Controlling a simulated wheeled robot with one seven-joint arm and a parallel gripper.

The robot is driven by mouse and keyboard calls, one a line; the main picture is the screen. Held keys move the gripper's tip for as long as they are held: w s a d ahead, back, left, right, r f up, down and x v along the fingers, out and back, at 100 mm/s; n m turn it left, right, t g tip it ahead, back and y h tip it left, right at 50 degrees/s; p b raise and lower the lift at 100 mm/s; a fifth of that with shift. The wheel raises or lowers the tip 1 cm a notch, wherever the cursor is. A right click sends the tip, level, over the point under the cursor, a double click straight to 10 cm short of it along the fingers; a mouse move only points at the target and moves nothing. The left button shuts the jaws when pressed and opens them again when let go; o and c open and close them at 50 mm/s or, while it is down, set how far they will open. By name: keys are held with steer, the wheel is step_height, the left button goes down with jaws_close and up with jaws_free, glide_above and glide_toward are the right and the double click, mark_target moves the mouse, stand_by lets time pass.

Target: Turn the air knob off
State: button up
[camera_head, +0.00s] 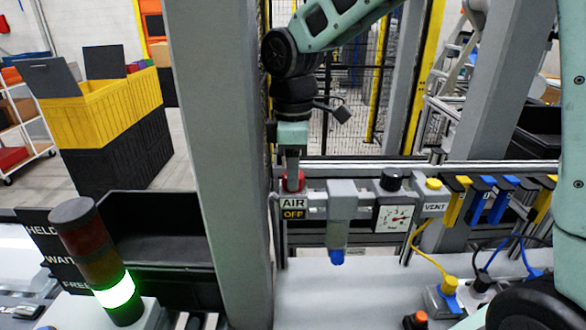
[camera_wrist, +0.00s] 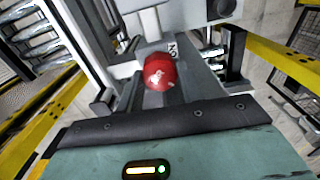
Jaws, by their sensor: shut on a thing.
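The air knob (camera_head: 298,184) is red and sits just above a sign (camera_head: 293,207) reading AIR with OFF in yellow below it. My gripper (camera_head: 292,172) reaches straight down from above and is shut on the knob, covering part of it. In the wrist view the round red top of the knob (camera_wrist: 160,72) shows beyond the gripper's dark edge. The fingers' contact with the knob is hard to make out there.
Right of the knob are a grey air unit (camera_head: 343,196), a pressure gauge (camera_head: 396,217) and a yellow VENT button (camera_head: 433,184). A grey post (camera_head: 222,150) stands close on the left. A signal tower (camera_head: 97,255) glows green at the lower left.

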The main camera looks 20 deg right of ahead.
steer(key=o, duration=1)
steer(key=shift+r, duration=0.1)
step_height(320, 180, up, 17)
steer(key=b, duration=0.2)
steer(key=shift+r+b, duration=0.15)
steer(key=shift+b, duration=0.25)
